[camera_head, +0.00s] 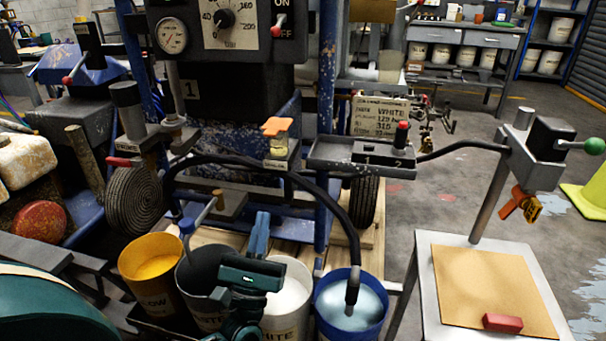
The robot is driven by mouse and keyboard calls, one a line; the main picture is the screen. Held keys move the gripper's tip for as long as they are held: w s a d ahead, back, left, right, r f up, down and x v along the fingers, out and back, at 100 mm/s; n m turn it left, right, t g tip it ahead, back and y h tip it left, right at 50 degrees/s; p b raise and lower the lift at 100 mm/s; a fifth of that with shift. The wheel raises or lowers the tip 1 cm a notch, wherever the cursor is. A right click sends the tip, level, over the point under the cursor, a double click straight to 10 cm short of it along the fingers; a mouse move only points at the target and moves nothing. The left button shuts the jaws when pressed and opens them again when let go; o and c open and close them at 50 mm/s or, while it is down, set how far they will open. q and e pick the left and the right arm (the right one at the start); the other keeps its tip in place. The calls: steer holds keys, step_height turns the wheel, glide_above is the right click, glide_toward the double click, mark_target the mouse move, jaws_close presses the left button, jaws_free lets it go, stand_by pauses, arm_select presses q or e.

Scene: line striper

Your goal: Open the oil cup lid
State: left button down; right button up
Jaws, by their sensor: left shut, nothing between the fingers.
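The oil cup (278,148) is a small clear cup with yellowish contents on the blue machine frame, upper middle of the head view. Its orange lid (277,126) sits on top of the cup; any gap under it is too small to tell. My left gripper (261,221) is teal and dark, points up and away from the bottom middle, and is shut and empty. In the picture it is below and slightly left of the cup, apart from it, with the black hose between them. My right gripper is not in view.
A thick black hose (320,186) arches below the cup into the blue bucket (322,308). Yellow (150,246), black and white buckets stand around my gripper. A grey tray (345,160) with a red-topped part is right of the cup. A side table (424,260) stands at right.

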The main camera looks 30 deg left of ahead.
arm_select(q)
steer(key=y+p, duration=0.1)
steer(key=p, duration=0.1)
glide_toward(273, 133)
steer(key=shift+n, duration=0.4)
steer(key=w+r, duration=0.1)
steer(key=w+a, duration=0.1)
steer(key=w, duration=0.1)
steer(key=w+r, duration=0.1)
steer(key=w, duration=0.1)
steer(key=shift+a+r, duration=0.3)
steer(key=shift+a, duration=0.1)
steer(key=shift+r+h, duration=0.3)
steer(key=shift+r, duration=0.1)
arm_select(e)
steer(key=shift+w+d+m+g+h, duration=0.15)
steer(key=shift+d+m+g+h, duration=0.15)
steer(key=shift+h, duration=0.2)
